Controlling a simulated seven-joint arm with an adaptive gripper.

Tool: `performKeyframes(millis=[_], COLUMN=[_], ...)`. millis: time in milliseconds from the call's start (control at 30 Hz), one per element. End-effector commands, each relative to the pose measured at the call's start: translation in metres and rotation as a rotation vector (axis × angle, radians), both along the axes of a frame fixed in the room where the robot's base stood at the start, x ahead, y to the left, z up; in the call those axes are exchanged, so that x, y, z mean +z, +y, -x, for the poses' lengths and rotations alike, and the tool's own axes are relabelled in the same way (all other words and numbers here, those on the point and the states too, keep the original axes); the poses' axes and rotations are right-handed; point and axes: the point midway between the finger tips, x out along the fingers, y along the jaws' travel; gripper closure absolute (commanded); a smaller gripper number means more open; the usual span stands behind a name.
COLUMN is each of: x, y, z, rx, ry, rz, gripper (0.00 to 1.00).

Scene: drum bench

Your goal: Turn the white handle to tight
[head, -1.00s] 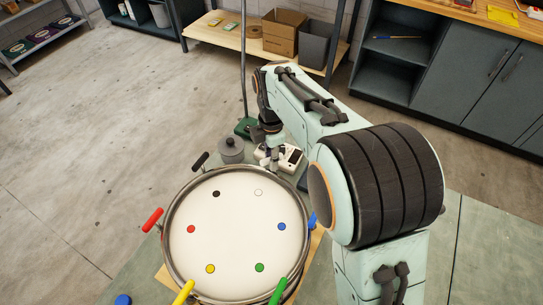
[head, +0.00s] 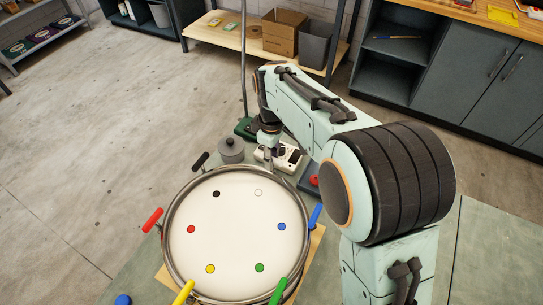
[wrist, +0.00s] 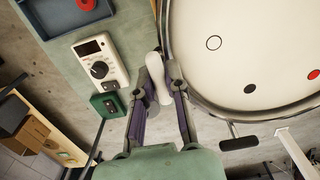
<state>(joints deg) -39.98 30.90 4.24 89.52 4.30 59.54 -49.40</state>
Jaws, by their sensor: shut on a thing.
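The drum (head: 235,235) has a pale head with coloured dots, one of them white (head: 258,192). In the wrist view the drum rim (wrist: 170,35) runs beside my gripper. The white handle (wrist: 156,72) stands at the rim, between my two fingers. My gripper (wrist: 160,88) is shut on the white handle, with one finger on each side. In the head view my gripper (head: 268,160) is at the far rim, small and partly hidden by my arm; the white handle is hard to make out there.
Black (head: 200,161), red (head: 152,220), yellow (head: 183,292), green (head: 278,291) and blue (head: 315,215) handles ring the drum. A white meter with a dial (wrist: 98,68) and a green box (wrist: 108,105) lie close to my gripper. A grey pot (head: 231,149) stands behind the drum.

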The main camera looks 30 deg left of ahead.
Motion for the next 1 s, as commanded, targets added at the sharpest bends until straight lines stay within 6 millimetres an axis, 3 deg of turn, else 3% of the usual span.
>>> performKeyframes(millis=[1000], x=[-0.0004], y=[-0.0009], z=[-0.0002], rx=[-0.968], ry=[0.001], rz=[0.002], gripper=[1.0])
